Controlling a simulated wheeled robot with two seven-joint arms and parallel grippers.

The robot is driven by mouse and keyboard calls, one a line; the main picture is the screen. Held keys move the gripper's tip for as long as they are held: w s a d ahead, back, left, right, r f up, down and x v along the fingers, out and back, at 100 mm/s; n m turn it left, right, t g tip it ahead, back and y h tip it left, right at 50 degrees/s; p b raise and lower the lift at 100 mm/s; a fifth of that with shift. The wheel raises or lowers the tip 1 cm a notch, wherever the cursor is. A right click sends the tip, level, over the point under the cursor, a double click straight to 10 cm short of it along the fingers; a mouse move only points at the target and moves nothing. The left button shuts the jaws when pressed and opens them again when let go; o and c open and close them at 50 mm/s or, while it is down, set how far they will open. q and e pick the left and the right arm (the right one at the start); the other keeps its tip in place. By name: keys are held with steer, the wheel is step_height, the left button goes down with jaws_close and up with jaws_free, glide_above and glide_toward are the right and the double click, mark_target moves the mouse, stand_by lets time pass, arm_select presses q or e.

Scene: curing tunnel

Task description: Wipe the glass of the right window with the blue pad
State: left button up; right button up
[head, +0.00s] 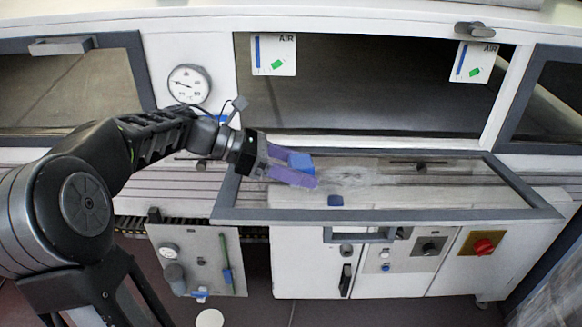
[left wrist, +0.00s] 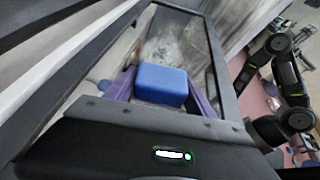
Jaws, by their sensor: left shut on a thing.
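My left gripper (head: 300,172), with purple fingers, is shut on the blue pad (head: 302,162). In the left wrist view the blue pad (left wrist: 161,84) sits between the two fingers. They are over the left part of a lowered, grey-framed window (head: 535,203), which lies open below a dark opening. Its clear glass (head: 440,196) carries a whitish smear (head: 355,180) just right of the pad. Whether the pad touches the glass cannot be told. A small dark blue patch shows at the glass below the fingers, perhaps a reflection. My right gripper is not in view.
Closed windows stand at the left (head: 75,85) and far right (head: 555,100). Two AIR cards (head: 273,55) hang at the opening's top. A round gauge (head: 188,84) is on the wall left of it. A red knob (head: 484,246) and control panels are below the lowered window.

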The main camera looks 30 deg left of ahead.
mark_target(325, 179)
arm_select(q)
steer(key=shift+w+d+b, duration=0.2)
steer(key=shift+w+d, duration=0.2)
steer(key=shift+d, duration=0.25)
steer(key=shift+w+d+b, duration=0.15)
steer(key=shift+w+d, duration=0.25)
steer(key=shift+d, duration=0.2)
steer(key=shift+w+d+f+b, duration=0.15)
steer(key=shift+w+d+b, duration=0.3)
steer(key=shift+d, duration=0.4)
steer(key=shift+w+d, duration=0.35)
steer(key=shift+d, duration=0.25)
steer(key=shift+f, duration=0.1)
steer(key=shift+w+d+b, duration=0.35)
steer(key=shift+w+d, duration=0.1)
steer(key=shift+d, duration=0.4)
steer(key=shift+w+d, duration=0.45)
steer(key=shift+d, duration=0.2)
